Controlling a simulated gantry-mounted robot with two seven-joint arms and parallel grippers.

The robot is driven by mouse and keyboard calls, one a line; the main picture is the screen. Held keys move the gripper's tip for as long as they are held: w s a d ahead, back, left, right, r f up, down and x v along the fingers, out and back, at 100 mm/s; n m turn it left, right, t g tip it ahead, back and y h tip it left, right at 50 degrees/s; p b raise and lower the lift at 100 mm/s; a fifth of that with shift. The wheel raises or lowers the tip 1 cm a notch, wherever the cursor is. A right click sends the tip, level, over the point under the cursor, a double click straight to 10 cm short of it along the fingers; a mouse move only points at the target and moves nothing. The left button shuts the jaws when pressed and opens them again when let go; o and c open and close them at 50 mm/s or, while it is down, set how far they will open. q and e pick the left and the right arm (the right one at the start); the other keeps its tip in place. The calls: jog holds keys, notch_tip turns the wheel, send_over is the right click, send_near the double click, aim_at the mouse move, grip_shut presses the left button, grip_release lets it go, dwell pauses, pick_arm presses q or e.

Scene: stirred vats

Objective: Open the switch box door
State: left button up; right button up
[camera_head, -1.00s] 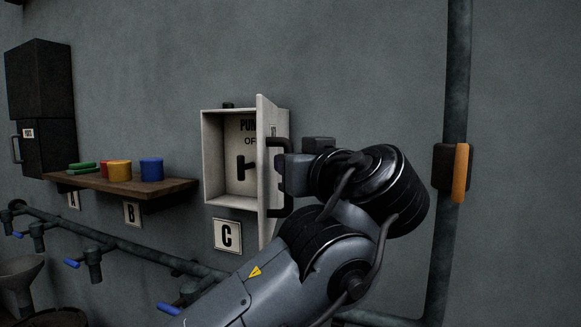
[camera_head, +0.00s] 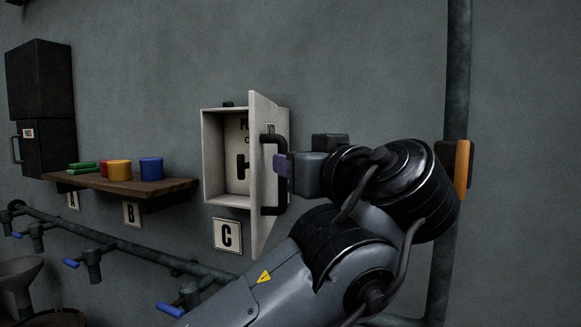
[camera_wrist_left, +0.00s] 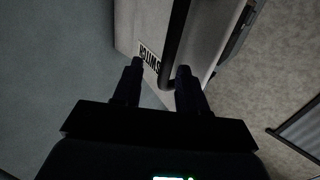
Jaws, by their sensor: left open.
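The white switch box (camera_head: 226,203) hangs on the wall with its door (camera_head: 262,225) standing partly open, swung out from the right side. A dark switch and partly covered lettering show inside. The door's outer face carries a dark bar handle (camera_head: 270,211). My left gripper (camera_head: 282,173) is beside this outer face at the handle. In the left wrist view, the open fingers (camera_wrist_left: 157,78) point at the door (camera_wrist_left: 205,35), with the handle (camera_wrist_left: 171,45) close to the right finger. I cannot tell whether they touch. My right gripper is not in view.
A wooden shelf (camera_head: 165,190) with coloured discs is on the wall to the left, above pipes with blue-handled valves. Sign C (camera_head: 227,236) is below the box. A vertical pipe (camera_head: 458,70) with an orange handle (camera_head: 462,164) stands right, behind my arm.

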pick_arm(q)
jog(key=b+v, duration=0.1)
jog(key=v, duration=0.6)
jog(key=shift+s+b, duration=0.25)
jog(key=shift+b, duration=0.05)
jog(key=shift+d, duration=0.15)
